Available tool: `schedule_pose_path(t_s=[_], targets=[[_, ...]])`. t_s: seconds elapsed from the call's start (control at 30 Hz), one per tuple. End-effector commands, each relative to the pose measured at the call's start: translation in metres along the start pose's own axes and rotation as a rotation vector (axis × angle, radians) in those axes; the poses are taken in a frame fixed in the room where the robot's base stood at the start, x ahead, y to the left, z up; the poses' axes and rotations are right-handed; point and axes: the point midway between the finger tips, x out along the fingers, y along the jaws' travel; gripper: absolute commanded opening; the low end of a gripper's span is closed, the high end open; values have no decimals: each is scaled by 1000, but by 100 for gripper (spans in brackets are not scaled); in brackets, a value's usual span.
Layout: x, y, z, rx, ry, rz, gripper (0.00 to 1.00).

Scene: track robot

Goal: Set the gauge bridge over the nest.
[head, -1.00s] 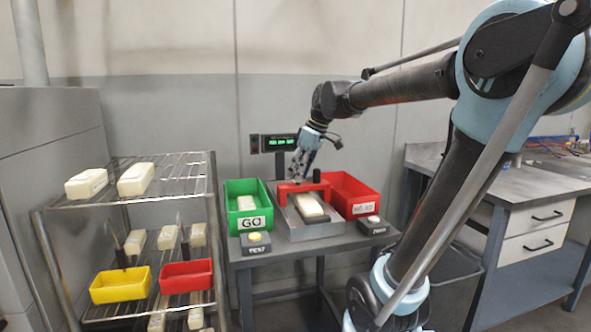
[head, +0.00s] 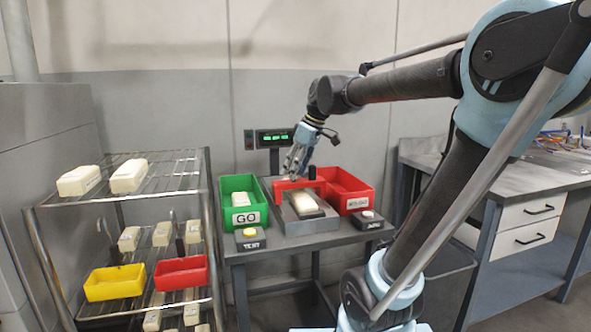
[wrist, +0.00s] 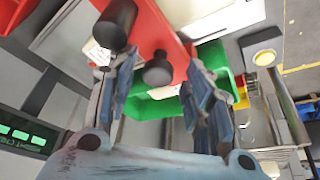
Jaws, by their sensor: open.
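The red gauge bridge (head: 286,184) stands at the back part of the grey nest block (head: 306,227), behind a cream-white part (head: 303,203) that lies in the nest. Whether the bridge spans any of that part I cannot tell. My gripper (head: 292,172) is just above the bridge, pointing down. In the wrist view the red bridge (wrist: 172,42) carries a black knob (wrist: 157,70), which shows between the two open fingers (wrist: 165,92). I cannot tell if they touch it. A taller black post (wrist: 115,25) stands near the left finger.
A green GO bin (head: 240,183) stands left of the nest and a red bin (head: 348,185) right. A TEST button box (head: 251,239) and another button box (head: 367,221) sit in front. A lit display (head: 274,139) stands behind. A wire rack (head: 150,190) is at the left.

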Motion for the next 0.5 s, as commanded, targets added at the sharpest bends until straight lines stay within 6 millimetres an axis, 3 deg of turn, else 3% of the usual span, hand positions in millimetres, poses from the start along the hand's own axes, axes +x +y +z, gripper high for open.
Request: schedule_pose_path(t_s=[0.27, 0.5], targets=[[-13, 1, 0, 1, 1, 1, 47], [-54, 1, 0, 2, 0, 0, 47]])
